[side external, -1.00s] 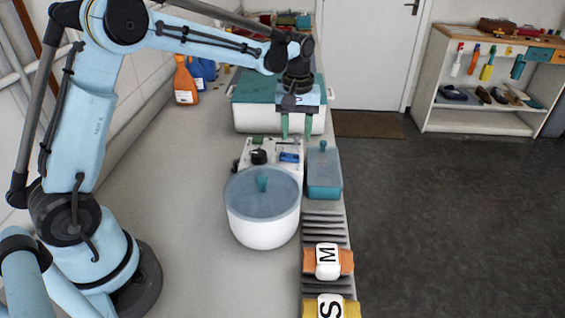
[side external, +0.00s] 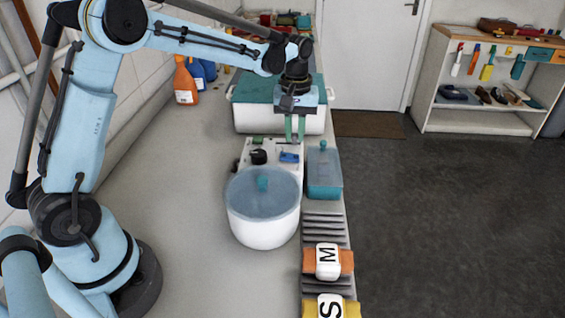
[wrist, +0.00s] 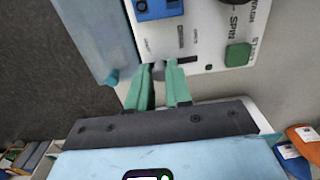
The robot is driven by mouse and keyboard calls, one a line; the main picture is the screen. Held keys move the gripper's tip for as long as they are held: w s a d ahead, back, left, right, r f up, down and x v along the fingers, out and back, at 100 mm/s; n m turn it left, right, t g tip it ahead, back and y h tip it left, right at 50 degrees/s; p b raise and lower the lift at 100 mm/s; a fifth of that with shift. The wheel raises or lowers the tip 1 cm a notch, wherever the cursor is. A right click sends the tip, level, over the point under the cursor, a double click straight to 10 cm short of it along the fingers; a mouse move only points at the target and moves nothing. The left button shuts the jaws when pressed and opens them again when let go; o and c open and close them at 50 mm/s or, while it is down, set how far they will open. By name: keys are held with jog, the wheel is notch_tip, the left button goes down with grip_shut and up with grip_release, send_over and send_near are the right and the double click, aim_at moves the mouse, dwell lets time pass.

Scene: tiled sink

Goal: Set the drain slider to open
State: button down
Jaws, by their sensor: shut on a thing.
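My gripper (wrist: 159,65) has its two green fingers closed around a small grey slider knob (wrist: 158,72) in the wrist view. The knob stands on the white control panel (wrist: 205,25), beside a dark slot and small printed labels that are too blurred to read surely. Which end of its travel the knob sits at cannot be told. In the side external view my gripper (side external: 295,138) points down at the far right part of the panel (side external: 268,145), where the fingers hide the knob.
The panel carries a blue part (side external: 289,157), a black dial (side external: 259,157) and a green button (wrist: 238,54). A white tub (side external: 262,215) with a translucent lid stands in front. A teal box (side external: 324,175) is close on the right. A large teal-lidded container (side external: 250,115) stands behind.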

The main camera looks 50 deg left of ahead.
jog(key=s+a, duration=0.3)
jog(key=c, duration=1)
grip_release()
jog(key=shift+c, duration=0.2)
jog(key=shift+w, duration=0.1)
notch_tip(320, 180, up, 12)
